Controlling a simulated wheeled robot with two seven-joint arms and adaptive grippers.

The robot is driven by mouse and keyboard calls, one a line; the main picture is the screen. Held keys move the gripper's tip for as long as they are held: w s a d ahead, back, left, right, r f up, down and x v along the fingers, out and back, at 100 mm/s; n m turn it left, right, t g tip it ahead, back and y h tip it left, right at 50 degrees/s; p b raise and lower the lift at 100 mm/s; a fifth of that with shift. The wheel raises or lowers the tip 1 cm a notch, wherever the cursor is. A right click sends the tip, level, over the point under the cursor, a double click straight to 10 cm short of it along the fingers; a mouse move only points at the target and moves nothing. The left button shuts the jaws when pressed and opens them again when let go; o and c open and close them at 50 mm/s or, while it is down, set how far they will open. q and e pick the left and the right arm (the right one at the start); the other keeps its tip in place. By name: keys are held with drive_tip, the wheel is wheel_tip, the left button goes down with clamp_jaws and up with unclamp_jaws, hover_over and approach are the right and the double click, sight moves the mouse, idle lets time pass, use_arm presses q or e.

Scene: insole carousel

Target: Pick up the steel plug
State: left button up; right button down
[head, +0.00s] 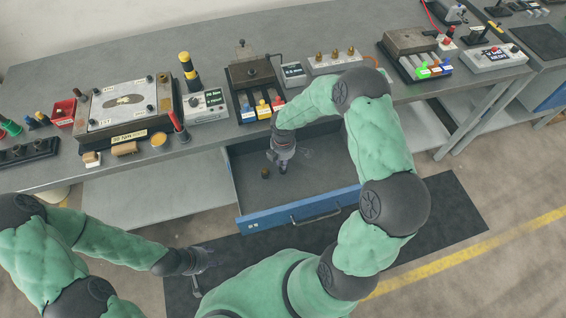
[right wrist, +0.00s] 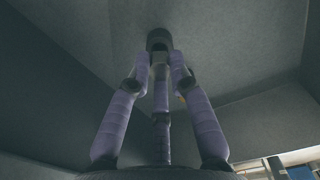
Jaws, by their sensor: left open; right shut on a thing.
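My right gripper (head: 283,168) reaches down into the open drawer. In the right wrist view its fingers are shut on a small dark grey cylinder (right wrist: 159,40), which looks like the steel plug, at the fingertips. I cannot tell whether the plug touches the drawer floor. In the head view the gripper mostly hides it. A small dark brownish piece (head: 265,173) stands in the drawer just left of the gripper, apart from it. My left gripper (head: 206,268) is open and empty, low in front of the bench, over the dark floor mat.
The blue-fronted drawer (head: 272,221) is pulled out below the bench, its walls around my right gripper. The bench top above carries a plate fixture (head: 122,101), a block with coloured tabs (head: 250,75) and a box with brass pegs (head: 333,59). Most of the drawer floor is bare.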

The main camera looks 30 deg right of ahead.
drive_tip(key=s+a+r+p, duration=0.3)
drive_tip(key=s+a+r, duration=0.4)
drive_tip(key=a+r, duration=0.4)
drive_tip(key=shift+a+p, duration=0.35)
drive_tip(key=shift+a, duration=0.2)
